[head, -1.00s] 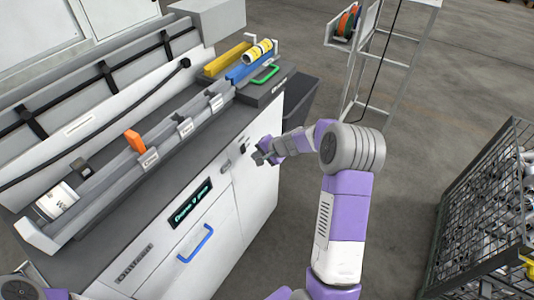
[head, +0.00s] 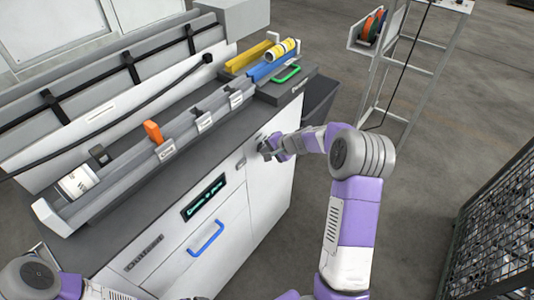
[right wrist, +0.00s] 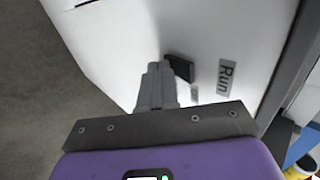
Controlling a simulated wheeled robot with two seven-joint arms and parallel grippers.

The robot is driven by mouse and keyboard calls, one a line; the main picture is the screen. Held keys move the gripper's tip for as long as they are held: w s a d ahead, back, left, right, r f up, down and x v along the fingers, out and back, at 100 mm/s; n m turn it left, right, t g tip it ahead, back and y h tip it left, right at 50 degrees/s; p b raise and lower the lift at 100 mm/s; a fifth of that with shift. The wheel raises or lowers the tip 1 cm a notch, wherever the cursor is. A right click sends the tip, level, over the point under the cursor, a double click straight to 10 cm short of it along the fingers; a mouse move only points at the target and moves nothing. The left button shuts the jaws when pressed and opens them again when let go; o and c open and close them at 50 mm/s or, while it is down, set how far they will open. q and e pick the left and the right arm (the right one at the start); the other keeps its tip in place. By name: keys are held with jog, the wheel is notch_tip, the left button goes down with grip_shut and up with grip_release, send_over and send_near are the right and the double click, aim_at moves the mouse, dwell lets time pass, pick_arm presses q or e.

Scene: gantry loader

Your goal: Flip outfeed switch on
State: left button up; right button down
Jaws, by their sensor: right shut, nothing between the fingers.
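The white cabinet (head: 215,238) carries an "Outfeed" label (head: 145,252) and a lit display (head: 203,198) on its front. My right gripper (head: 264,151) is shut and empty, close to the upper part of that front. In the right wrist view its closed fingers (right wrist: 156,70) point at the white panel. A dark switch lever (right wrist: 179,68) sticks out just right of the fingertips, beside a "Run" label (right wrist: 226,77). I cannot tell whether the fingers touch the lever. In the head view the gripper largely hides this switch. My left gripper is outside the picture; only part of my left arm shows.
A blue drawer handle (head: 206,238) projects below the display. A green handle (head: 287,75) is at the far end. A wire cage (head: 498,235) stands right; the floor between is clear.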

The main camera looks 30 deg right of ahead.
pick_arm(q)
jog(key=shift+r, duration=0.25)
pick_arm(e)
jog(key=shift+r, duration=0.3)
jog(key=shift+r+p, duration=0.55)
jog(key=shift+r, duration=0.15)
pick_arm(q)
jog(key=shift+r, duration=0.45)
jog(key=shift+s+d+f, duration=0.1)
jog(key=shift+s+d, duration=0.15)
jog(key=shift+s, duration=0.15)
pick_arm(e)
jog(key=s+f+v, duration=0.1)
jog(key=v, duration=1.2)
jog(key=shift+s+d+f, duration=0.2)
jog(key=shift+s+d, duration=0.05)
jog(key=shift+s, duration=0.05)
